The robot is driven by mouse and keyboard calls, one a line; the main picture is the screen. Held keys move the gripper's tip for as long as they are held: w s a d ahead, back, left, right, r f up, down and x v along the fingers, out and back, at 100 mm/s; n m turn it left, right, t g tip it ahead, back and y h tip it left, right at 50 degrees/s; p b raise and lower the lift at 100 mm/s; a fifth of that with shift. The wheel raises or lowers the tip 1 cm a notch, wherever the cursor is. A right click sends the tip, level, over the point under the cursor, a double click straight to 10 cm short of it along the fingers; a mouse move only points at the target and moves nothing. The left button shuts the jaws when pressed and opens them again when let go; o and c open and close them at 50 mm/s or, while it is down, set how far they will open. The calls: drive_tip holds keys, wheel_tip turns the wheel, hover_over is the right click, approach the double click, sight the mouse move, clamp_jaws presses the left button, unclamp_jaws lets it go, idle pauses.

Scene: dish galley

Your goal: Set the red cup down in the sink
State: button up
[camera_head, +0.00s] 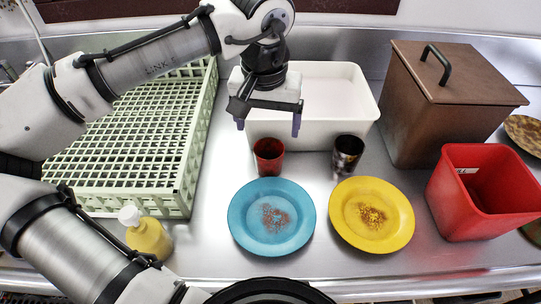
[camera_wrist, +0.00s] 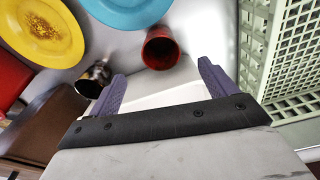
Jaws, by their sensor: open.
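The red cup (camera_head: 268,156) stands upright on the metal counter, in front of the white sink basin (camera_head: 312,129) and just behind the blue plate. In the wrist view the red cup (camera_wrist: 160,50) is beyond the fingertips, apart from them. My gripper (camera_head: 267,122) is open and empty, above and a little behind the cup, over the near-left part of the white basin. In the wrist view its two purple fingers (camera_wrist: 160,80) are spread wide with nothing between them. Part of the basin's inside is hidden by my gripper.
A dark patterned cup (camera_head: 347,155) stands right of the red cup. A blue plate (camera_head: 250,222) and a yellow plate (camera_head: 396,237) with crumbs lie in front. A green rack (camera_head: 130,203), soap bottle (camera_head: 147,237), brown lidded box (camera_head: 425,120) and red bin (camera_head: 463,210) flank them.

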sight(269, 155)
drive_tip(key=f, duration=0.4)
drive_tip(key=w+f+p, duration=0.1)
drive_tip(key=f, duration=0.6)
drive_tip(key=shift+w+d+f, duration=0.2)
drive_tip(key=shift+w+f, duration=0.15)
drive_tip(key=shift+w, duration=0.05)
drive_tip(key=c, duration=1.1)
drive_tip(key=shift+r, duration=0.15)
